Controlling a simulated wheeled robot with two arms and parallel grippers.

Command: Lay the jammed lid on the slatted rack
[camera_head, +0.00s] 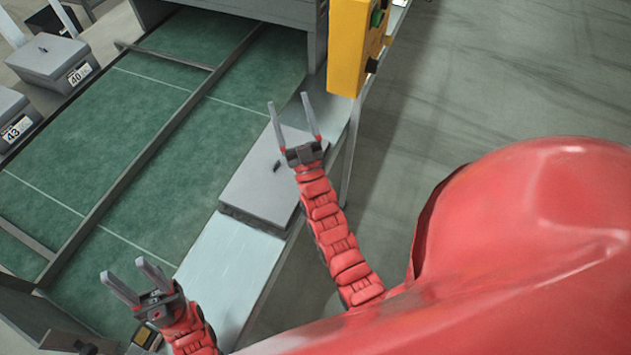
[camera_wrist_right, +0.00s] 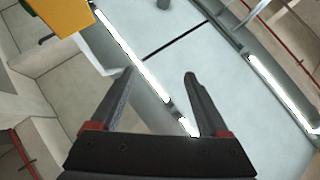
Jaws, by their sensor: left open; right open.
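A flat grey lid-like piece (camera_head: 258,190) with a small dark mark on top lies across the belt's right edge and the pale metal ledge in the head view. I cannot tell whether a box is under it. My right gripper (camera_head: 288,100) is open and empty, above and beyond the far right corner of this piece. It also shows open in the right wrist view (camera_wrist_right: 160,74), with nothing between its fingers. My left gripper (camera_head: 123,268) is open and empty at the lower left, apart from the piece. I cannot make out a slatted rack in either view.
The green belt (camera_head: 140,150) has a dark rail along it and a grey housing (camera_head: 255,10) at its far end. A yellow control box (camera_head: 347,45) stands near my right gripper. Grey boxes marked 40 (camera_head: 50,60) and 43 (camera_head: 10,112) sit at left. Floor at right is clear.

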